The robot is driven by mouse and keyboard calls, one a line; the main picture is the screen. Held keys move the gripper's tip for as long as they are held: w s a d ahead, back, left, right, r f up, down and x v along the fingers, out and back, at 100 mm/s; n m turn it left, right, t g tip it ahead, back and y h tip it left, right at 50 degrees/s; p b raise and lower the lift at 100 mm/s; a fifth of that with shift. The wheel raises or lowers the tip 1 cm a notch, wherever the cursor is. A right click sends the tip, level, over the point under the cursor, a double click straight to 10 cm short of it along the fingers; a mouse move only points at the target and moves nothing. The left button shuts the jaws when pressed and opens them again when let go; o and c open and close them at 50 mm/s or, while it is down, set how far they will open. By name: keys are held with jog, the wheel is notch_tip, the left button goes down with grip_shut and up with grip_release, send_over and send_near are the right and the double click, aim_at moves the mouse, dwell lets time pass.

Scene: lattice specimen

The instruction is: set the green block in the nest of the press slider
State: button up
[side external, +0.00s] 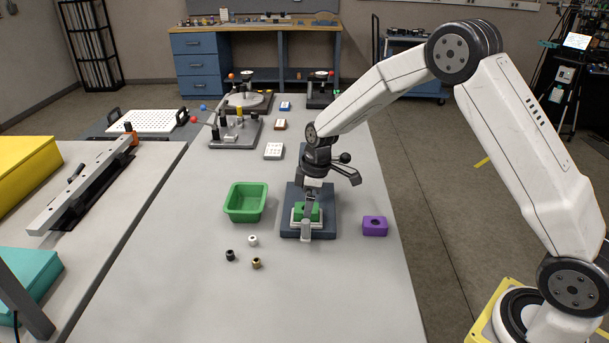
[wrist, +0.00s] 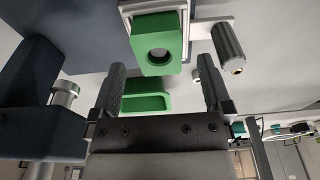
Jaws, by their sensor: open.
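The green block (side external: 301,211), with a round hole in its face, sits within the pale frame of the slider's nest (side external: 293,222) on the dark press base (side external: 329,227). The wrist view shows the green block (wrist: 172,28) against the pale frame, just beyond my fingertips. Whether it lies fully flat in the nest I cannot tell. My gripper (wrist: 161,64) is open, its two fingers spread and nothing between them touching. In the side view my gripper (side external: 311,188) is just above the block, partly hidden by the press. The slider's grey handle (side external: 306,232) points toward the camera.
A green bin (side external: 245,202) stands left of the press and a purple block (side external: 375,226) right of it. The press lever (side external: 345,158) is close to my wrist. White (side external: 252,240), black (side external: 230,255) and brass (side external: 256,263) small parts lie in front. The table's front is clear.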

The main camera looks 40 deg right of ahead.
aim_at(315, 208)
jog(key=shift+s+d+r, duration=0.1)
jog(key=shift+r, duration=0.85)
notch_tip(315, 208, up, 8)
jog(key=shift+s+d+f, duration=0.15)
jog(key=shift+s+d, duration=0.25)
dwell(0.5)
